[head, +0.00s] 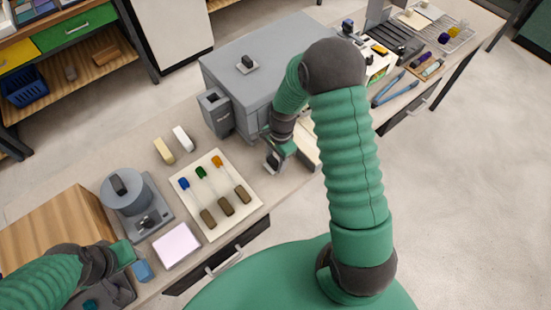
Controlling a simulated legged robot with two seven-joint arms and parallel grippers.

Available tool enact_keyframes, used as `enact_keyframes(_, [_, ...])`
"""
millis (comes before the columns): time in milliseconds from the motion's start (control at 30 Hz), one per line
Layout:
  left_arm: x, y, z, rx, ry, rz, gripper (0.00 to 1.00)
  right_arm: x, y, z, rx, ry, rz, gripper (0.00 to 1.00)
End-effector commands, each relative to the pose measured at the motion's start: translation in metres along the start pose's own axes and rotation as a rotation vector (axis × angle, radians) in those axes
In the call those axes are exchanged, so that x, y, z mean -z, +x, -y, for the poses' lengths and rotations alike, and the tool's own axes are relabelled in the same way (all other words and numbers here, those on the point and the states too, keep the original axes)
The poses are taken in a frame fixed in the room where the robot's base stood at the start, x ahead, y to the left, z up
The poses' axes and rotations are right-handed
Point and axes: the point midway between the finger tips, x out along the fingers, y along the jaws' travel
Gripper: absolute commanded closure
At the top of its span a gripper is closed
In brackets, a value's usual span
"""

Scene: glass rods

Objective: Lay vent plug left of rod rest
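A cream board (190,207) on the bench carries glass rods with blue, green and orange ends and brown grips; it looks like the rod rest. A small dark knob on a pale base (247,65) sits on top of the grey box (262,50); it may be the vent plug, but I cannot be sure. My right gripper (273,164) points down in front of the grey box, right of the board's far corner. Its fingers are too small to read. My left gripper (136,262) is low at the left, near a blue block (143,271); its fingers are unclear.
A grey round device (126,192) and a wooden box (55,228) stand left of the board. A pinkish-white pad (176,245) lies near the front edge. Cream and white blocks (164,151) lie behind the board. Blue-handled pliers (388,92) lie farther right.

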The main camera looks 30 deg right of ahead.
Motion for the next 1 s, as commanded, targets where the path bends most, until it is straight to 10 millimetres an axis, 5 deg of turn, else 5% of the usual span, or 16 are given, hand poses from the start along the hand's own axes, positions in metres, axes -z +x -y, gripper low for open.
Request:
enact_keyframes(133, [0.000, 0.000, 0.000, 0.000, 0.000, 0.000, 0.64, 0.000, 0.000, 0.000, 0.000, 0.000, 0.000, 0.32])
enact_keyframes(500, [0.000, 0.000, 0.000, 0.000, 0.000, 0.000, 0.64, 0.000, -0.007, 0.001, 0.002, 0.000, -0.002, 0.32])
enact_keyframes(1000, [-0.002, 0.008, 0.000, 0.000, 0.000, 0.000, 0.64, 0.000, -0.114, 0.001, 0.001, -0.001, -0.001, 0.32])
